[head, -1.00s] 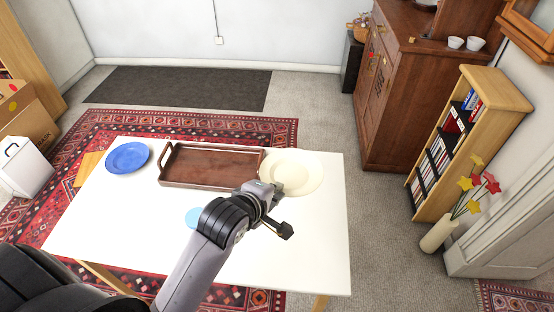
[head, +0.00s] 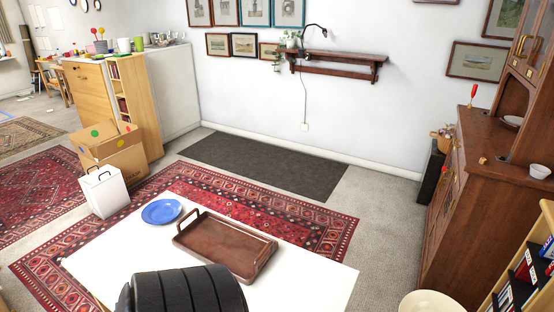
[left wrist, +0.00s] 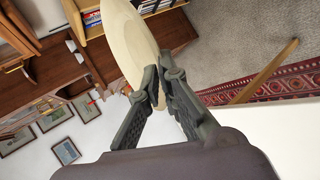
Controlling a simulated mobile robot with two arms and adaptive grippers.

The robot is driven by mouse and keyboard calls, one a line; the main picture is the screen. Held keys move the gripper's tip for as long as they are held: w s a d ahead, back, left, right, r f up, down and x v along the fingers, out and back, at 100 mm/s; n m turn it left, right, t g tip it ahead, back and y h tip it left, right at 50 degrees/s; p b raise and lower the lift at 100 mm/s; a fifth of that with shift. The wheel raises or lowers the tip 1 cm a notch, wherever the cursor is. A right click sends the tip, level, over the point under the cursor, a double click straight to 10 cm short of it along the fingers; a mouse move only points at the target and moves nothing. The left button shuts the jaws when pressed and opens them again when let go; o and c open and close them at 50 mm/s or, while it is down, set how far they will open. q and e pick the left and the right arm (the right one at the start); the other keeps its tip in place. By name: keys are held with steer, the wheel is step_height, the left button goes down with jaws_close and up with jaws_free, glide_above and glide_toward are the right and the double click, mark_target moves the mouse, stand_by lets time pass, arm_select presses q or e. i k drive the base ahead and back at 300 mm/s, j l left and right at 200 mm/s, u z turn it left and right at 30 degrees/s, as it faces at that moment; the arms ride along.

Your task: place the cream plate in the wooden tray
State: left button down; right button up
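The cream plate (head: 430,302) shows at the bottom edge of the head view, right of the table and partly cut off. In the left wrist view the cream plate (left wrist: 128,40) is tilted on edge, its rim between the fingers of my left gripper (left wrist: 160,92). The gripper is shut on it and holds it up off the table. The brown wooden tray (head: 222,243) lies on the white table, with a handle at each end, and looks empty. My left gripper is outside the head view. My right gripper is in neither view.
A blue plate (head: 161,211) lies on the white table (head: 120,258), left of the tray. A bookshelf (head: 528,268) and a dark wooden cabinet (head: 460,215) stand at the right.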

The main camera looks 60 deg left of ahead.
mark_target(224, 244)
steer(key=i+l+z, duration=0.15)
steer(key=i+z, duration=0.15)
steer(key=i+u, duration=0.35)
steer(key=i, duration=0.15)
steer(key=i+u, duration=0.15)
steer(key=u, duration=0.3)
steer(key=i+u, duration=0.15)
steer(key=u, duration=0.3)
steer(key=i+u, duration=0.15)
steer(key=u, duration=0.25)
steer(key=i+l+u, duration=0.15)
steer(key=u, duration=0.3)
steer(key=i+l+u, duration=0.1)
steer(key=u, duration=0.3)
steer(key=i+l+u, duration=0.15)
steer(key=u, duration=0.3)
steer(key=i+l+u, duration=0.2)
steer(key=u, duration=0.2)
steer(key=l+u, duration=0.2)
steer(key=u, duration=0.2)
steer(key=i+l+u, duration=0.15)
steer(key=l, duration=0.15)
